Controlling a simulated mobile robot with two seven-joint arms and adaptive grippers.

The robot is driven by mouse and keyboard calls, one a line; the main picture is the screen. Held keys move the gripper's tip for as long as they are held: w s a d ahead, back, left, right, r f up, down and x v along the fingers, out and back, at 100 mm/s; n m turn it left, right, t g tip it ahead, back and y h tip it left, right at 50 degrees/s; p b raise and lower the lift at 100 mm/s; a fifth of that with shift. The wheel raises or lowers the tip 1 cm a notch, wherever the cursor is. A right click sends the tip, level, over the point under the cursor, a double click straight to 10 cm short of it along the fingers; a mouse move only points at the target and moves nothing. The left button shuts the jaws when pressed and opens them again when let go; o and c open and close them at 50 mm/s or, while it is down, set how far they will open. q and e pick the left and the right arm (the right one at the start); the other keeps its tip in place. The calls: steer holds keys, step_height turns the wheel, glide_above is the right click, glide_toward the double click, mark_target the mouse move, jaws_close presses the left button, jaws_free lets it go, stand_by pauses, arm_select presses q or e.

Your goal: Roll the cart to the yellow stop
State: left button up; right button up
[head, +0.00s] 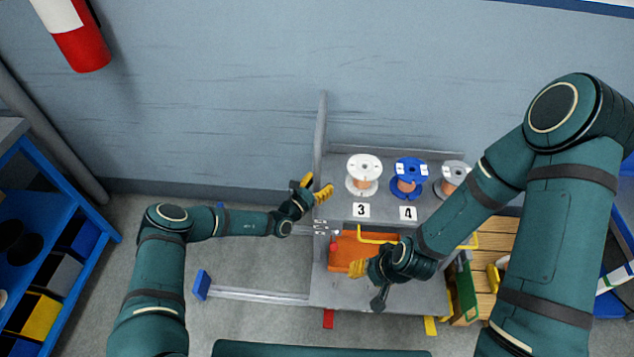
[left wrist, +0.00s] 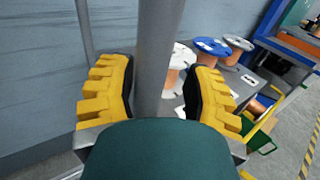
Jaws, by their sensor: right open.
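The grey cart (head: 335,294) stands against the wall, with an upright grey post at its left end (head: 321,130). A yellow block (head: 431,326), which may be the yellow stop, shows at its front right edge. My left gripper (head: 317,188) is at the post. In the left wrist view its yellow fingers (left wrist: 160,95) stand open on either side of the grey post (left wrist: 160,50), with a gap visible on the right. My right gripper (head: 358,268) is open above the orange tray (head: 343,250); my right arm hides part of the cart.
White (head: 363,168), blue (head: 410,172) and grey (head: 453,178) spools stand on the upper shelf. A red block (head: 328,319) is at the front left. A rail (head: 260,295) runs left to a blue end piece (head: 202,285). A blue bin rack (head: 60,270) stands far left.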

arm_select(q)
steer(key=shift+a, duration=0.2)
steer(key=shift+s+a, duration=0.15)
steer(key=v, duration=1.1)
steer(key=shift+s, duration=0.2)
steer(key=shift+r, duration=0.1)
